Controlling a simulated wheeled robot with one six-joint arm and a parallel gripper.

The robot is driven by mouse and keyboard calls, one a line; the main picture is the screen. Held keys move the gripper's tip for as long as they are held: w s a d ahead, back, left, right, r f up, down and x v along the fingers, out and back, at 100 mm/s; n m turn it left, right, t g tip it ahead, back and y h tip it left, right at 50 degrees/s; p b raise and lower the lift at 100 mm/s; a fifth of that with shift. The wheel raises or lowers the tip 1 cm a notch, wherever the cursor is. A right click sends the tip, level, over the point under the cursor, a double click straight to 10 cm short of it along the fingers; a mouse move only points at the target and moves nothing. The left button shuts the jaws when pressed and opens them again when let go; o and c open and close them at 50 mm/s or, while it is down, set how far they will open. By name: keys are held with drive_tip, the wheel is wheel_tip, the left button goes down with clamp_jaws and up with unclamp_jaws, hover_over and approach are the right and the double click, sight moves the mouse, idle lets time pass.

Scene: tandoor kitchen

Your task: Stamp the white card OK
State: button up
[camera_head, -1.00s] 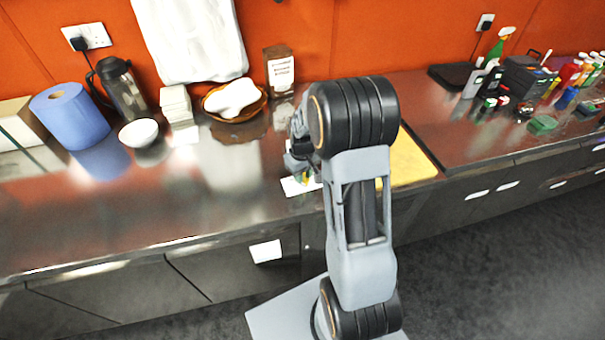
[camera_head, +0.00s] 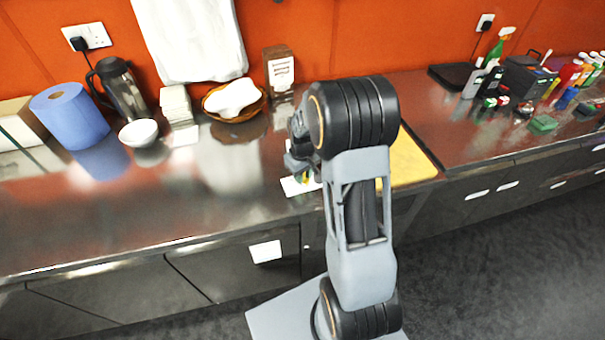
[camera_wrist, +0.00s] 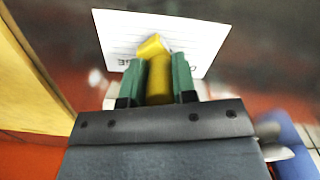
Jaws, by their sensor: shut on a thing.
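The white card (camera_head: 294,187) lies on the steel counter, left of my arm. It also shows in the wrist view (camera_wrist: 205,35), with faint ruled lines and some dark print by its near edge. My gripper (camera_wrist: 158,78) has green fingers and is shut on a yellow stamp (camera_wrist: 152,48). The stamp's yellow end stands out past the fingertips and overlaps the card in the picture. I cannot tell whether it touches the card. The stamp's face is hidden. In the head view my arm hides most of the gripper and part of the card.
A yellow board (camera_head: 411,162) lies right of my arm. At the back stand a basket (camera_head: 258,107), a small labelled box (camera_head: 279,70), a white bowl (camera_head: 138,132) and a blue roll (camera_head: 72,118). Bottles and small items crowd the far right. The counter's front left is clear.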

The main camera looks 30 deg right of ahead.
drive_tip(key=shift+r+p, duration=2.45)
drive_tip(key=shift+r, duration=1)
